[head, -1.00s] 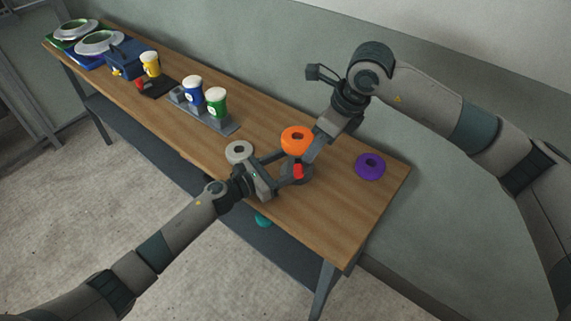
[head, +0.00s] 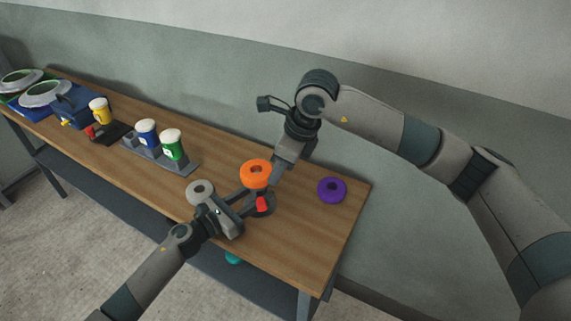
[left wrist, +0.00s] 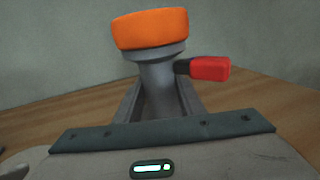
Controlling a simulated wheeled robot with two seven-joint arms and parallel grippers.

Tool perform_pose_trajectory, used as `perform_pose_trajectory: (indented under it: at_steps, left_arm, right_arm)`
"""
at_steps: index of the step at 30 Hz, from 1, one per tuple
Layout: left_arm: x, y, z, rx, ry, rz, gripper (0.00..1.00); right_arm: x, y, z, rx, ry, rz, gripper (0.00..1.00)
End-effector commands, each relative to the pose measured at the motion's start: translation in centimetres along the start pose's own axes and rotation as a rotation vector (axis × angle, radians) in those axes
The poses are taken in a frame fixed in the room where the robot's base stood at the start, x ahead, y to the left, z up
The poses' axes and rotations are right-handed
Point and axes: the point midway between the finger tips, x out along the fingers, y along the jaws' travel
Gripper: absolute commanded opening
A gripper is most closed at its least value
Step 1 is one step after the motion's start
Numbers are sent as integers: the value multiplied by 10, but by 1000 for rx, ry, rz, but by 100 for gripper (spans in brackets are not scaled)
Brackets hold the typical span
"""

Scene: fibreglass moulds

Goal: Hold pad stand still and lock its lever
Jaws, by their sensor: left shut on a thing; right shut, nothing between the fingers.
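The pad stand has an orange ring-shaped pad (head: 256,173) on a grey post (left wrist: 160,88), with a dark round base (head: 268,210) on the bench. Its red-tipped lever (head: 262,204) sticks out of the post below the pad; in the left wrist view the red tip (left wrist: 209,68) points right, about level. My left gripper (head: 251,196) is shut on the post, one finger on each side, below the pad. The stand looks upright. My right gripper (head: 276,181) is shut and empty, just right of the pad and above the lever; I cannot tell whether it touches the stand.
A grey ring (head: 200,193) lies left of the stand, a purple ring (head: 332,190) to its right. Further left are a rack with blue (head: 147,133) and green (head: 172,145) cups, a yellow cup (head: 100,110) and a blue box (head: 78,108).

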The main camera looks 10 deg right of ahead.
Motion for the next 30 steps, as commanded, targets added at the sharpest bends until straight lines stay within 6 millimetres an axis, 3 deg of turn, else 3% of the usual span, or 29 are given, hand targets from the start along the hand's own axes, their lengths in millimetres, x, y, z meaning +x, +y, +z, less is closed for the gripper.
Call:
perform_pose_trajectory:
  at_steps: [10,18,24,30]
  left_arm:
    - [0,0,0,0,0,0,0]
    - [0,0,0,0,0,0,0]
    - [0,0,0,0,0,1,0]
    - [0,0,0,0,0,1,0]
  right_arm:
    - [16,-61,0,-179,-19,88,0]
    - [34,-107,-12,-348,-83,168,0]
    - [43,-126,-20,-435,-130,199,0]
    - [46,-132,-24,-469,-148,207,0]
